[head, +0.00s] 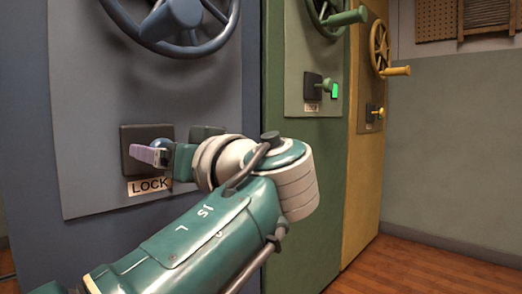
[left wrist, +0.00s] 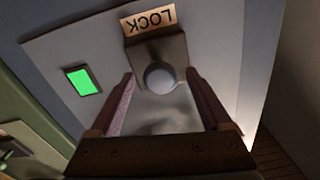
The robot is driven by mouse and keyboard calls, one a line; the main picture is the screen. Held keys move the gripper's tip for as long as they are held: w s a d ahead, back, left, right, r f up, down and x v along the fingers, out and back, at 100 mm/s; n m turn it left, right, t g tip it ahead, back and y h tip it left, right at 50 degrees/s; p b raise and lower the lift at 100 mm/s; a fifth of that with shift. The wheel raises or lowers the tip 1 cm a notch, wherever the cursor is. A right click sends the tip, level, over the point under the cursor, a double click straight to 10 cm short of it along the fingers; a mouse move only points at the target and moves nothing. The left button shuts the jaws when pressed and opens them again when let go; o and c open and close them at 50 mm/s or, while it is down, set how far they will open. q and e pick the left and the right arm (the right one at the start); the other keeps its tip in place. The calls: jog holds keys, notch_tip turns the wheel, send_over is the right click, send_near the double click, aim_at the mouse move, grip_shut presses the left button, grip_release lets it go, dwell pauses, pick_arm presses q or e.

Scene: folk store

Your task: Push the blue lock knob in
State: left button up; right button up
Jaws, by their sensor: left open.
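The lock knob (left wrist: 158,77) shows as a rounded grey-blue end on a dark square mount (left wrist: 172,47) in the left wrist view. In the head view the same dark mount (head: 147,133) sits on the blue panel, above a LOCK label (head: 150,185), with the knob (head: 161,144) mostly hidden by my gripper. My left gripper (head: 150,156) is at the mount. In the left wrist view its open fingers (left wrist: 160,80) appear on either side of the knob, with a gap to each; I cannot tell their depth. My right gripper is out of view.
A lit green indicator (left wrist: 82,82) is on the same panel beside the knob. A blue wheel (head: 175,20) is above the mount. Green (head: 308,200) and yellow (head: 368,180) cabinets with wheels and knobs stand to the right. Wooden floor is clear at lower right.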

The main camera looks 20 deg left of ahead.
pick_arm(q)
jog(key=p+v, duration=0.2)
jog(key=v, duration=0.7)
jog(key=shift+d+p, duration=0.25)
jog(key=shift+p, duration=0.05)
jog(key=shift+s, duration=0.1)
